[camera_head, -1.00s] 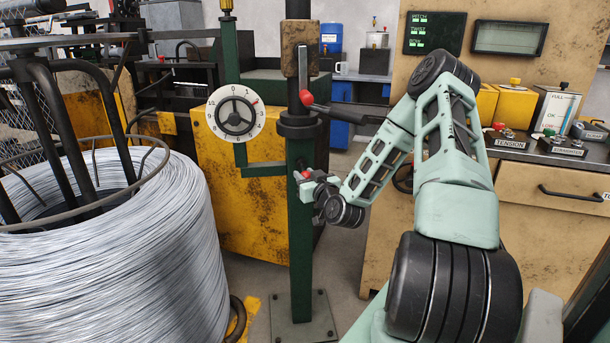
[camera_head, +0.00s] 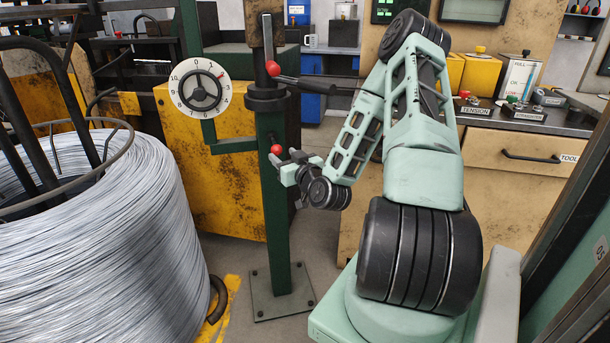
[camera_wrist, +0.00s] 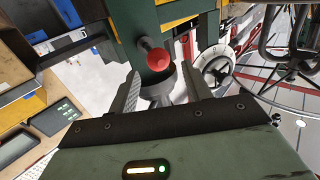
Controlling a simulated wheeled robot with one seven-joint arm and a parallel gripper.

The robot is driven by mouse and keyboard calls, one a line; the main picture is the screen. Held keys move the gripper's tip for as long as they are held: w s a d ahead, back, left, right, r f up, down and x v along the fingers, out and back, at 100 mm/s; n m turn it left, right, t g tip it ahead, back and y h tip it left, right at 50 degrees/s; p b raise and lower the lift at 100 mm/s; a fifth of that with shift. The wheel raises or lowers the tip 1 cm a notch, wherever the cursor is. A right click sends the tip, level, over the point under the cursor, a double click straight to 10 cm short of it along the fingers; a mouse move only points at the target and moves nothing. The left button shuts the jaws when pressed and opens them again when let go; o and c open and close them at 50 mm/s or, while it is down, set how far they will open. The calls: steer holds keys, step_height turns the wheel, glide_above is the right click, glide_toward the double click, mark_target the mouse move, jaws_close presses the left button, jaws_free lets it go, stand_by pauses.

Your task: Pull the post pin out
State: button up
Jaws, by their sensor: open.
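The post pin shows as a red ball knob (camera_head: 277,149) on the green post (camera_head: 273,215), below the dark collar. In the wrist view, the red knob (camera_wrist: 158,60) appears between and just beyond my fingertips. My gripper (camera_head: 280,170) is open beside the post, close to the knob and slightly below it in the head view. The fingers (camera_wrist: 160,78) show on both sides of the knob with nothing clamped between them. I cannot tell whether a finger touches the knob.
A lever with another red ball (camera_head: 272,68) sticks out above the dark collar (camera_head: 266,99). A numbered dial (camera_head: 200,90) is left of the post. A large wire coil (camera_head: 110,230) fills the lower left. A workbench (camera_head: 520,155) stands at the right.

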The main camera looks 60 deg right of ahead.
steer(key=p+v, duration=1)
steer(key=v, duration=0.2)
steer(key=shift+s+a, duration=0.1)
stand_by(0.4)
